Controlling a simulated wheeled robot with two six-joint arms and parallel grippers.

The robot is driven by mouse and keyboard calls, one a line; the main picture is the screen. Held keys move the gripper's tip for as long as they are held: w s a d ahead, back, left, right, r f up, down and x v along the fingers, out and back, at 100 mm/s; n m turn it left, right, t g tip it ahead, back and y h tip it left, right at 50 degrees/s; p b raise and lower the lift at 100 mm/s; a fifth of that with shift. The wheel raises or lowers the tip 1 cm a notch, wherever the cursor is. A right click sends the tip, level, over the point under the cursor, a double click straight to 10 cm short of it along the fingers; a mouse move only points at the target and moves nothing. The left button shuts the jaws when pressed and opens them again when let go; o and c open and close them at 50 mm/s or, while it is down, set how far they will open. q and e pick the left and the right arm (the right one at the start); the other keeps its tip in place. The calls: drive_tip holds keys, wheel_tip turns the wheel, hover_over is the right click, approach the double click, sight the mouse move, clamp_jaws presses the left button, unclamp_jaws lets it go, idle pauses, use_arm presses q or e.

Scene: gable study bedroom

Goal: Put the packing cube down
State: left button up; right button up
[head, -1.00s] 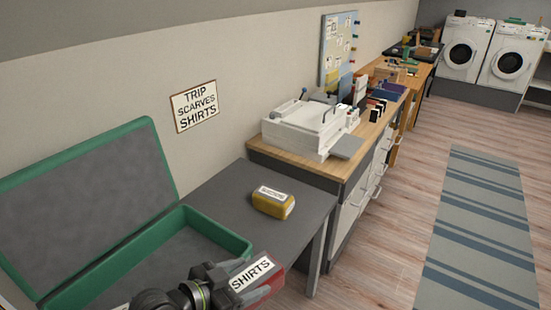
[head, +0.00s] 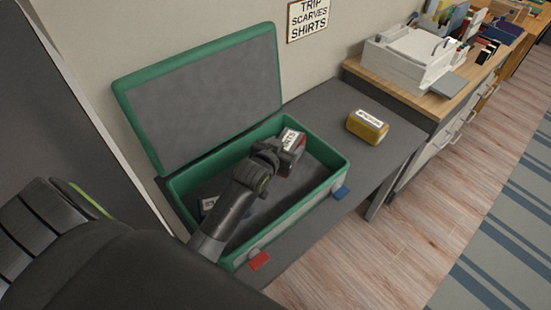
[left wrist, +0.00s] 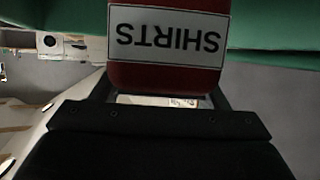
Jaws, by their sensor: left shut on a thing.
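The packing cube (head: 293,140) is red with a white SHIRTS label. It shows large and upside down in the left wrist view (left wrist: 165,78), between the two fingers. My left gripper (head: 279,157) is shut on it. In the head view the gripper and cube are over the inside of the open green suitcase (head: 342,172), near its far right part. I cannot tell whether the cube touches the suitcase floor. My gripper and forearm hide part of the cube and of the suitcase inside. My right gripper is not in view.
A blue packing cube (head: 208,204) lies in the suitcase's left part, partly hidden by my arm. A yellow packing cube (head: 367,126) stands on the grey table (head: 408,140) right of the suitcase. The raised lid (head: 205,95) stands behind. Grey floor inside the suitcase shows bare to the right.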

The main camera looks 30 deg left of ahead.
use_arm(q)
wheel_tip(320, 180, down, 6)
drive_tip(key=shift+f, duration=0.1)
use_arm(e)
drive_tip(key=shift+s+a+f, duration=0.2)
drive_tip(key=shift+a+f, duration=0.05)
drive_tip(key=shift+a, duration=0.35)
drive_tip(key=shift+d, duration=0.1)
use_arm(q)
drive_tip(key=o, duration=1.1)
drive_tip(key=shift+f, duration=0.1)
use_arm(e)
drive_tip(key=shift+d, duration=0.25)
use_arm(q)
drive_tip(key=shift+v, duration=6.05)
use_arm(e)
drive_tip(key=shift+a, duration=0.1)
